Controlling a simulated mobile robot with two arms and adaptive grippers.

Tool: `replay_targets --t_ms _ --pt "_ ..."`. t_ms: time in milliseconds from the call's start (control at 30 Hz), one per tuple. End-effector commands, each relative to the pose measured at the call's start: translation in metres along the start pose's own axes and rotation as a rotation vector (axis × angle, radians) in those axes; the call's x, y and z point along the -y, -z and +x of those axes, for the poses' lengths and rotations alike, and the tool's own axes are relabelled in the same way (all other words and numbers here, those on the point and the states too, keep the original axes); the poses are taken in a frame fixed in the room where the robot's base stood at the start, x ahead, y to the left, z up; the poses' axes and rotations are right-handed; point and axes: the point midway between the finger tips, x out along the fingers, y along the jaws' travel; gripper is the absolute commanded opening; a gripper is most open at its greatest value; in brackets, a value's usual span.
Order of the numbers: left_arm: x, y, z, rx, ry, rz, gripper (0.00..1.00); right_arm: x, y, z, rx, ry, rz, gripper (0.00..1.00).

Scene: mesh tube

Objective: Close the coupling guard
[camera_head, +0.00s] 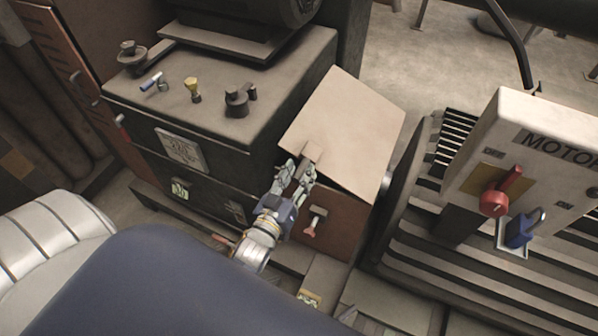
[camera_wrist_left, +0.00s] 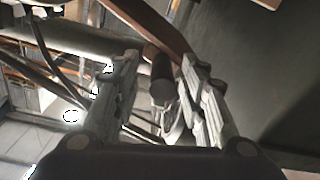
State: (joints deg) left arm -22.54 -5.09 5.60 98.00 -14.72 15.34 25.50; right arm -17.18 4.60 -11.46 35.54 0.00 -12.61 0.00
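The coupling guard is a rust-brown box (camera_head: 336,222) with a tan lid (camera_head: 350,125) in the middle of the head view. The lid is tilted up, and a dark gap shows between it and the box's front edge. A small tab (camera_head: 312,152) sits at the lid's near edge. My left gripper (camera_head: 297,172) is just below this tab with its fingers apart. In the left wrist view the fingers (camera_wrist_left: 160,80) are spread, with a dark cylinder (camera_wrist_left: 162,78) and a brown edge (camera_wrist_left: 150,22) beyond or between them. I cannot tell whether they touch. My right gripper is not in view.
A red-tipped latch or knob (camera_head: 315,222) sticks out from the box front. A dark machine cabinet (camera_head: 230,130) with loose parts on top stands left. The motor switch box (camera_head: 540,150), with a red handle (camera_head: 498,195) and blue padlock (camera_head: 521,230), stands right.

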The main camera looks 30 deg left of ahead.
Motion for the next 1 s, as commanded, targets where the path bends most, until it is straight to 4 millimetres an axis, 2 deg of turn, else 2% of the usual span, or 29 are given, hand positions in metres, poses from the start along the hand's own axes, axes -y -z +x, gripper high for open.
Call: replay_targets --t_ms 367,533,767,867,1000 --pt "0.0 -0.001 0.005 0.001 0.001 0.001 0.39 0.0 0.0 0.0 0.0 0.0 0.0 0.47" --pt "0.0 -0.001 0.005 0.002 0.0 0.0 0.0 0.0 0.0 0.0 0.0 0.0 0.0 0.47" --pt "0.001 -0.004 0.005 0.002 -0.002 -0.012 0.0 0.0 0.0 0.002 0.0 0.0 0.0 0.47" --pt "0.009 -0.018 0.005 0.005 -0.003 -0.066 0.0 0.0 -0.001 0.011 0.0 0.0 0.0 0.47" --pt "0.025 -0.049 0.005 0.006 -0.003 -0.206 0.0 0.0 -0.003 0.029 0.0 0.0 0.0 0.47"
